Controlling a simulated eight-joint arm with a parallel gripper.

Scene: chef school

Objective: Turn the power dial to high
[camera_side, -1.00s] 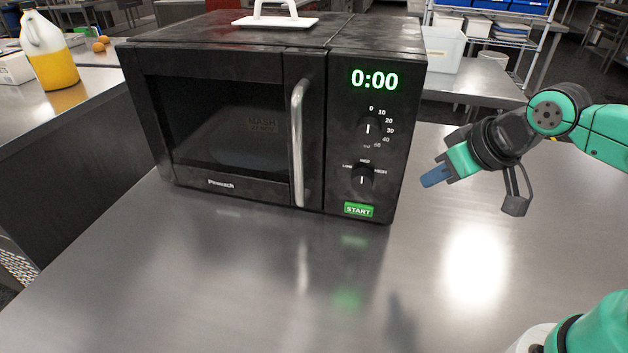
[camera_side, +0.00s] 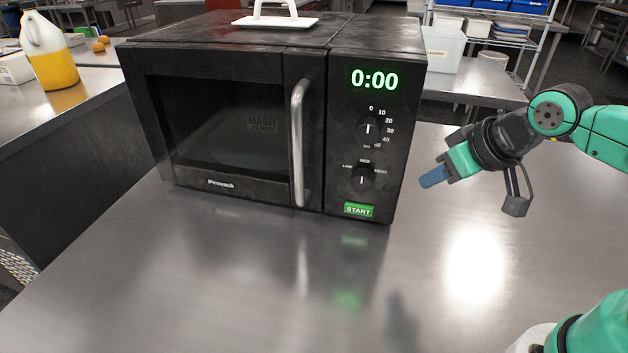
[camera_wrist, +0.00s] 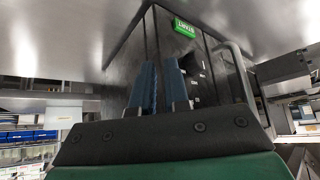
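The power dial (camera_side: 362,178) is the lower black knob on the microwave's (camera_side: 226,186) right-hand panel, with LOW, MED and HIGH around it. Its white mark points straight up at MED. My gripper (camera_side: 432,178) is to the right of the panel, in the air and apart from the dial. In the wrist view its two blue fingers (camera_wrist: 159,75) stand a little apart with nothing between them. The panel appears upside down there, and a dark knob (camera_wrist: 192,66) is partly hidden behind the right finger.
The timer dial (camera_side: 368,129) is above the power dial, and the green START button (camera_side: 358,210) is below it. The door handle (camera_side: 298,140) sticks out left of the panel. The display (camera_side: 374,79) reads 0:00. The steel counter (camera_side: 230,290) in front is clear.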

